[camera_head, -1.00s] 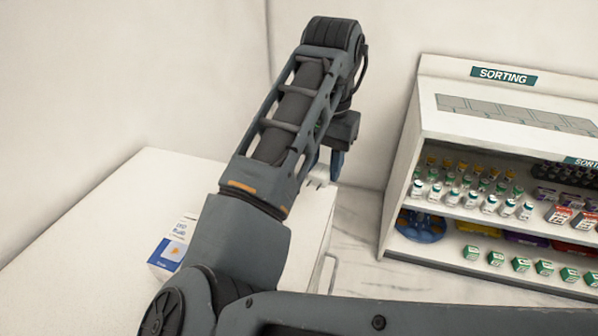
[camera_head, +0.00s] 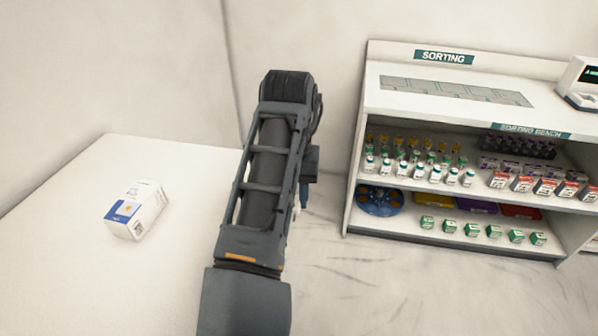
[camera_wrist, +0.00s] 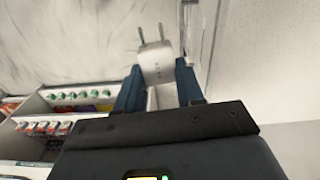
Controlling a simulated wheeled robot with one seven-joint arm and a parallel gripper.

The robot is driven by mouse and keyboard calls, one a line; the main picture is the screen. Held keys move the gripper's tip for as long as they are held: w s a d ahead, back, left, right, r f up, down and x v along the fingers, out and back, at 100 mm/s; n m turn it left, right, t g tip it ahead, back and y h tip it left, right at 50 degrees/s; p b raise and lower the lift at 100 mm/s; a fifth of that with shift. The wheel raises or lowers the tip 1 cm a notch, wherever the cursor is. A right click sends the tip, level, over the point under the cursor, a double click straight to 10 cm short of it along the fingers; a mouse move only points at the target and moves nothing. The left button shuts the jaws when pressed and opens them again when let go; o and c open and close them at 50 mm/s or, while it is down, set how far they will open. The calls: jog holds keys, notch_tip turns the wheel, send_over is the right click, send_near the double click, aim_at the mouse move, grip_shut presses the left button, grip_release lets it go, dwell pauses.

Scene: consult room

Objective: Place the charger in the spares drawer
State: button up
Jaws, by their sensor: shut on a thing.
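The charger (camera_wrist: 157,62) is a small white plug with two prongs. In the wrist view it sits between the two blue fingers of my gripper (camera_wrist: 160,85), which is shut on it. In the head view my arm hides most of my gripper (camera_head: 303,197), and only a sliver of white shows beside the finger. My gripper is over the gap between the white cabinet top and the sorting bench, with marbled floor beyond. No open drawer shows in either view.
A white and blue box (camera_head: 137,209) lies on the white cabinet top (camera_head: 75,205) at left. The sorting bench (camera_head: 362,165) at right holds bottles and boxes on its shelves. A device (camera_head: 578,85) stands on its top. The floor (camera_head: 345,285) between is clear.

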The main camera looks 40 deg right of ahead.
jog(key=s+a+f+n, duration=0.1)
jog(key=a+f+n, duration=0.2)
jog(key=f, duration=0.8)
jog(key=s+a+f+n, duration=0.1)
jog(key=a+f+n, duration=0.3)
jog(key=f, duration=0.7)
jog(key=n, duration=0.2)
jog(key=shift+s+f+n, duration=0.15)
jog(key=shift+s+n, duration=0.15)
jog(key=shift+n, duration=0.1)
